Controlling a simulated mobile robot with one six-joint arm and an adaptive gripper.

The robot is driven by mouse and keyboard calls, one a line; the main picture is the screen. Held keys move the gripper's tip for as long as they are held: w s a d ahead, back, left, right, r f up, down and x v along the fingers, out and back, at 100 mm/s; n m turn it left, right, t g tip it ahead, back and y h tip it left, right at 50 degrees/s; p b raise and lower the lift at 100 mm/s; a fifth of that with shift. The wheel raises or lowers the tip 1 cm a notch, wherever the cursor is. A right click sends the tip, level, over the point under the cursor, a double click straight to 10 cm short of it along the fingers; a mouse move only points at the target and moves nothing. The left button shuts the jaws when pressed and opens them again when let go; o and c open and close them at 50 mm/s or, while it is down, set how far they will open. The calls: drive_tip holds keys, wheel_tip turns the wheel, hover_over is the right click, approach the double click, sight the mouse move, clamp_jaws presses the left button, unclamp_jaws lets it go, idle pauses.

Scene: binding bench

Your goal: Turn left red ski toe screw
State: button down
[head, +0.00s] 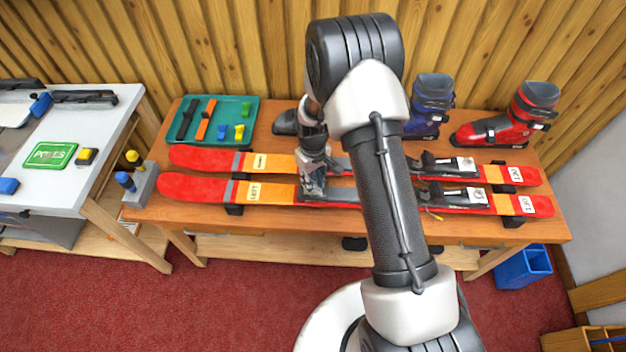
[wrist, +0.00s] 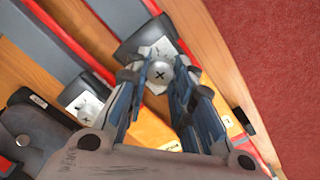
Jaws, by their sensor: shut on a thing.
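The left red ski (head: 195,187), marked LEFT, lies across the front of the wooden bench. Its toe screw (wrist: 159,73) is a round silver head with a cross slot on a pale plate, seen in the wrist view. My gripper (head: 313,192) points down over the toe piece of this ski. In the wrist view my gripper (wrist: 160,78) has one finger on each side of the screw head and is shut on it. In the head view the fingers and my arm hide the screw.
The second red ski (head: 200,157) lies parallel just behind, with its own screw (wrist: 87,111) close by. A blue boot (head: 432,105) and a red boot (head: 507,118) stand behind. A teal tray (head: 245,104) holds small parts at the back left.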

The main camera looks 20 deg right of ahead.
idle(0.3)
drive_tip(key=c, duration=1.4)
unclamp_jaws()
drive_tip(key=shift+o, duration=0.2)
wheel_tip(320, 180, up, 12)
